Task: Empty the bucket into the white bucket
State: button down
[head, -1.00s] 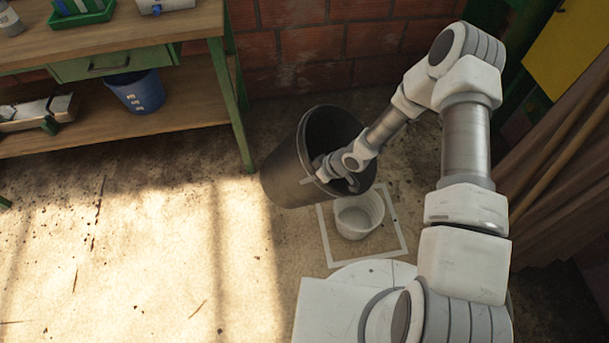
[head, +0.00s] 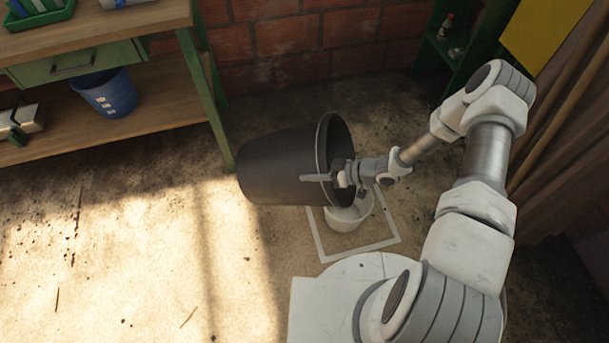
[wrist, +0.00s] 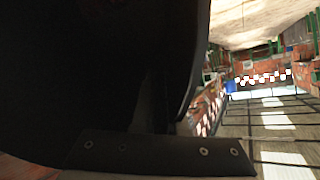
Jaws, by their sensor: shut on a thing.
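A large dark grey bucket (head: 283,165) is held tilted onto its side, with its open mouth facing right. My gripper (head: 345,178) is shut on it at the near right side of its rim. The white bucket (head: 348,214) stands upright on the floor inside a white square outline, below the dark bucket's mouth. Part of the white bucket is hidden behind my gripper and the dark bucket. In the wrist view the dark bucket (wrist: 85,70) fills the left half. I cannot see what is inside either bucket.
A wooden workbench (head: 120,115) with green legs stands at the left, with a blue bucket (head: 107,95) on its lower shelf. A brick wall (head: 300,50) is behind. Boards (head: 560,115) lean at the right. The floor at the front left is clear.

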jog(key=d+f+y+b, duration=0.1)
jog(key=d+f+b, duration=0.1)
jog(key=b, duration=0.2)
jog(key=d+f+y+b, duration=0.2)
jog(key=d+b, duration=0.1)
jog(key=b, duration=0.2)
jog(key=d+f+y+b, duration=0.2)
jog(key=d+b, duration=0.1)
jog(key=b, duration=0.1)
jog(key=shift+s+f+t, duration=0.3)
jog(key=shift+f, duration=0.05)
jog(key=shift+d+y, duration=0.25)
jog(key=shift+y, duration=0.05)
jog(key=shift+s+d+f+y, duration=0.1)
jog(key=shift+d+f+y, duration=0.5)
jog(key=shift+d, duration=0.3)
jog(key=d+t+y, duration=0.1)
jog(key=d+y, duration=0.3)
jog(key=d, duration=0.4)
jog(key=shift+s+f+m, duration=0.35)
jog(key=shift+f+m, duration=0.05)
jog(key=shift+f, duration=0.05)
dwell(0.5)
notch_tip(320, 180, up, 22)
jog(key=p, duration=1.3)
